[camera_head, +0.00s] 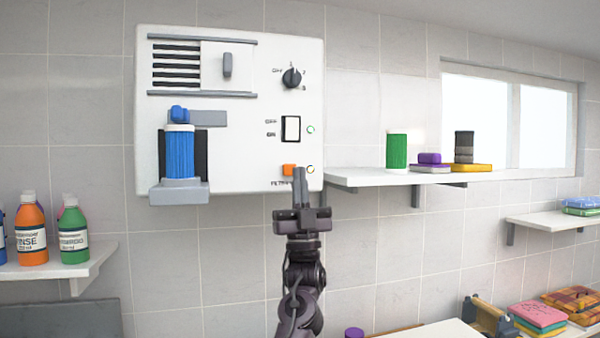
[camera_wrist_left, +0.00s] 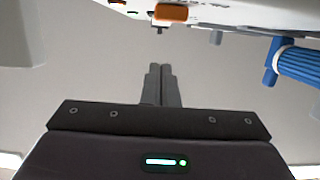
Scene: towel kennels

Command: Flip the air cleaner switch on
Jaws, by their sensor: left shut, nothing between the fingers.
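The air cleaner (camera_head: 232,150) is a white panel on the tiled wall in the head view. Its rocker switch (camera_head: 291,129) is white with a black frame, with OFF printed beside its top and ON beside its lower part. An orange button (camera_head: 288,169) sits below the switch and also shows in the left wrist view (camera_wrist_left: 172,12). My left gripper (camera_head: 299,175) is shut and empty, pointing up in front of the panel's lower right, just right of the orange button and below the switch. In the left wrist view its fingertips (camera_wrist_left: 159,70) are together, apart from the panel. My right gripper is not in view.
A blue filter (camera_head: 180,153) stands in a grey holder on the panel's left and shows in the left wrist view (camera_wrist_left: 300,66). A dial (camera_head: 292,77) is above the switch. A shelf (camera_head: 360,180) with a green filter (camera_head: 397,151) adjoins the right. Bottles stand lower left.

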